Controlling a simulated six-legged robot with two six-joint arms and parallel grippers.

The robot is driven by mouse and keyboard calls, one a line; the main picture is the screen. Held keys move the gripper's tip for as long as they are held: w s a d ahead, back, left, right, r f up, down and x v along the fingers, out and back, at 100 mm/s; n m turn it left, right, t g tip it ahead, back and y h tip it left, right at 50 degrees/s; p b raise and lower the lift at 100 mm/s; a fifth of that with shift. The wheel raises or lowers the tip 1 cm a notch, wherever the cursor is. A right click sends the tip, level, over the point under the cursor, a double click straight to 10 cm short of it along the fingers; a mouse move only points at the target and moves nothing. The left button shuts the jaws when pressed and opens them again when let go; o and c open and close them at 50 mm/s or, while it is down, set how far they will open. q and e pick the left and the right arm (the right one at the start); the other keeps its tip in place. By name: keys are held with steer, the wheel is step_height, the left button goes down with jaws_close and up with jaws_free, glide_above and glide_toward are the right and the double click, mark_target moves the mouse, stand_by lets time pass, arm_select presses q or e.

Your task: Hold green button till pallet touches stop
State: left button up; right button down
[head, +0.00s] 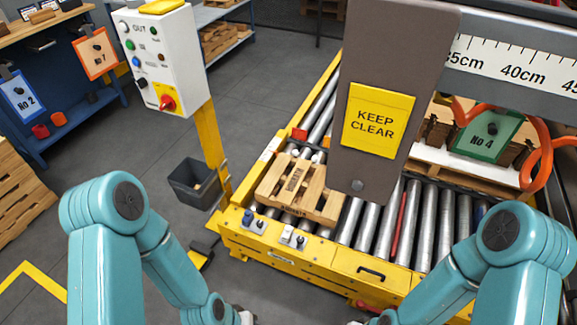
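A green button (130,45) is on the white control box (160,60), upper left, under the word OUT and between white and blue buttons. A wooden pallet (300,188) lies on the rollers at the conveyor's left end; its right side reaches the brown KEEP CLEAR plate (400,60), which hangs in front of part of the rollers. I cannot tell which part is the stop, or whether the pallet touches it. My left gripper (246,316) and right gripper (358,322) barely show at the bottom edge, far from the box; their fingers cannot be made out.
A yellow post (212,150) carries the box, with a dark bin (195,183) beside it. The yellow conveyor frame (300,262) has small switches on its front edge. An orange hose (540,150) hangs at right. Grey floor is open at left.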

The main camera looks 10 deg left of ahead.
stand_by(0.3)
arm_select(q)
jaws_close()
stand_by(1.6)
